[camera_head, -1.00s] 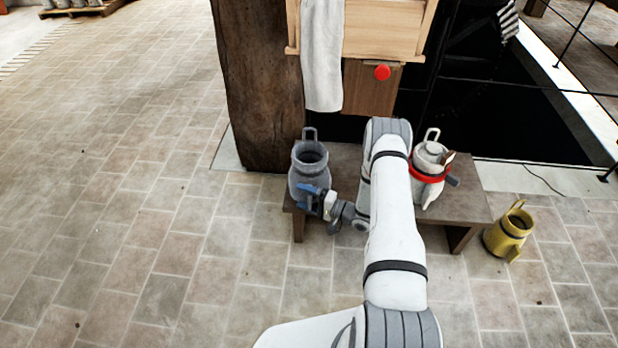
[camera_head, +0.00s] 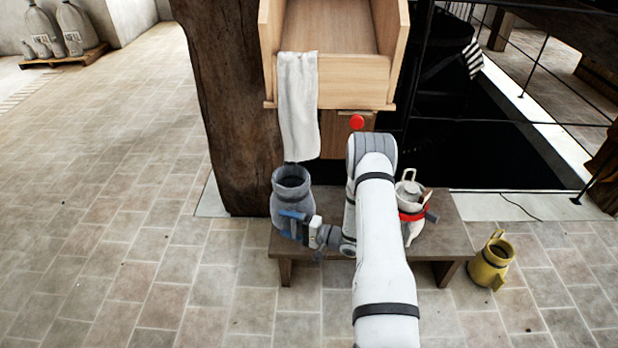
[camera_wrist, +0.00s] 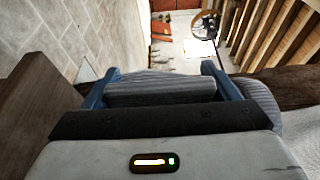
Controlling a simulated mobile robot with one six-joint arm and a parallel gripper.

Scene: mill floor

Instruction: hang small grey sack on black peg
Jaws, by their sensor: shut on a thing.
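The small grey sack (camera_head: 290,196) has a dark round open mouth and stands upright at the left end of a low wooden bench. My gripper (camera_head: 298,226), with blue fingers, is at the front of the sack and shut on it. In the wrist view, grey ribbed cloth of the sack (camera_wrist: 160,88) lies between my two blue fingers (camera_wrist: 162,90). Whether the sack's base touches the bench is hard to tell. I cannot make out a black peg in these frames.
On the bench (camera_head: 455,237), a white sack with a red band (camera_head: 411,195) stands right of my arm. A thick post (camera_head: 225,110) stands left.

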